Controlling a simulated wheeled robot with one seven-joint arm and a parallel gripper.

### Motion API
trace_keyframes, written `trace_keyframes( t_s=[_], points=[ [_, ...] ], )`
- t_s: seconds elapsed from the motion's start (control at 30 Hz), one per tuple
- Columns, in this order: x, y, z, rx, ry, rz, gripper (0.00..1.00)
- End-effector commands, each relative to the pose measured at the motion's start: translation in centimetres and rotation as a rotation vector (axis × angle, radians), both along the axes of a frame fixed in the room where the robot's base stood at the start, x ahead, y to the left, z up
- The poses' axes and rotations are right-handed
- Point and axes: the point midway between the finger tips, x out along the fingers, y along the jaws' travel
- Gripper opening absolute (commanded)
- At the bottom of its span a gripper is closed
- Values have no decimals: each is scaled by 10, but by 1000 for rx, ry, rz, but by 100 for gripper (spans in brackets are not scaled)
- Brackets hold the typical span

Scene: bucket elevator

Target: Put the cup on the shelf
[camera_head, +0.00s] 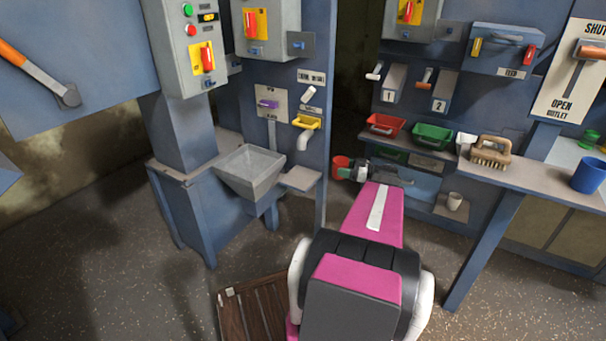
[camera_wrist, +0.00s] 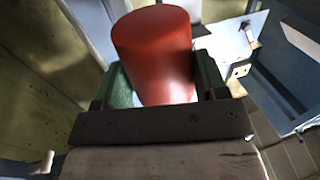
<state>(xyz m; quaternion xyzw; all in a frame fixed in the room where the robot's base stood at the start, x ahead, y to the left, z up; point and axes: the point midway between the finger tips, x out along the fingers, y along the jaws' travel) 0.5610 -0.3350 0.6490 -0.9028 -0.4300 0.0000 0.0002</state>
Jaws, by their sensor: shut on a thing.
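A red cup (camera_head: 340,167) is held out in front of my arm, just right of the blue post in the head view. My gripper (camera_head: 351,172) is shut on it. In the wrist view the red cup (camera_wrist: 152,52) stands between the two green fingers, its lower part hidden by the gripper body. A grey-topped shelf (camera_head: 540,180) runs along the right, apart from the cup. A brush (camera_head: 490,152), a small white cup (camera_head: 465,141) and a blue cup (camera_head: 589,176) stand on it. Another pale cup (camera_head: 454,201) sits on a small lower ledge (camera_head: 450,213).
A red bin (camera_head: 385,125) and a green bin (camera_head: 432,136) hang on the panel behind my arm. A grey hopper (camera_head: 250,168) stands left of the blue post (camera_head: 328,90). A slatted wooden pallet (camera_head: 255,308) lies on the floor; bare floor is to the left.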

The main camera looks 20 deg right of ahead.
Motion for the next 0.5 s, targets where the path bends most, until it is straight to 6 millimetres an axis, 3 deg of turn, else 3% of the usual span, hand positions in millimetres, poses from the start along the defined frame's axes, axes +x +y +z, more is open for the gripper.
trace_keyframes(
  t_s=[0.5],
  points=[
    [73, 91, 0, 0, 0, 4, 43]
  ],
)
